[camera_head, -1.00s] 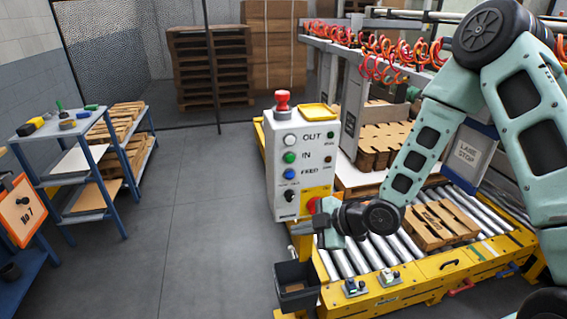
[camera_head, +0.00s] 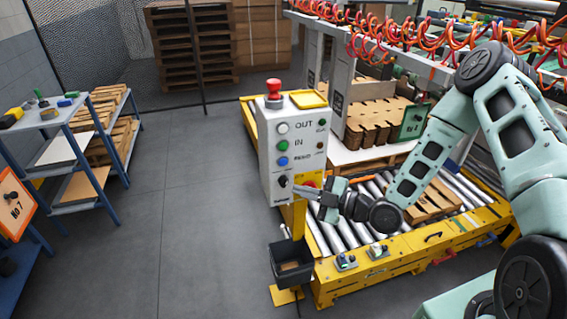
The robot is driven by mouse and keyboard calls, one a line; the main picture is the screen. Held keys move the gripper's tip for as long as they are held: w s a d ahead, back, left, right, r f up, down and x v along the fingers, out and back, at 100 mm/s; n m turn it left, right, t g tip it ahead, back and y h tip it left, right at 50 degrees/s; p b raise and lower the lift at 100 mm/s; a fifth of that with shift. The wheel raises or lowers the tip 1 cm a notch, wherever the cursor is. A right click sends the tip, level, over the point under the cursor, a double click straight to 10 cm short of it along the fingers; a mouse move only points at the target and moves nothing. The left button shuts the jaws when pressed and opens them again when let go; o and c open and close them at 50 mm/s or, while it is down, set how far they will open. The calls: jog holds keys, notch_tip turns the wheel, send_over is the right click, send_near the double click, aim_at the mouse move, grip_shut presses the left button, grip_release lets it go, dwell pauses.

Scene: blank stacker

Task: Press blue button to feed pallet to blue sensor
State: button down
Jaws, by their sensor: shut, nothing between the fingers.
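The blue button (camera_head: 282,161) is on the front of the grey control box (camera_head: 268,140), below a green button (camera_head: 283,145) and a white button (camera_head: 282,128). My gripper (camera_head: 306,193) is shut and empty, beside the lower right of the box and below and right of the blue button. I cannot tell whether it touches the box. A wooden pallet (camera_head: 432,206) lies on the roller conveyor, partly hidden by my arm. I cannot make out for sure which fitting is the blue sensor; a small device with blue on it (camera_head: 346,262) sits on the conveyor's yellow frame.
A red mushroom button (camera_head: 273,87) tops the box. A dark bin (camera_head: 291,264) hangs below it. Cut brown stock (camera_head: 375,125) stands on a pallet behind. Blue shelving (camera_head: 75,135) is at left. The grey floor (camera_head: 185,190) between shelving and box is clear.

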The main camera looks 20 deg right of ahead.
aim_at(283, 162)
jog(key=shift+w+b, duration=0.45)
jog(key=shift+w, duration=3.8)
jog(key=shift+w, duration=0.1)
jog(key=shift+w+b, duration=0.35)
jog(key=shift+b, duration=0.1)
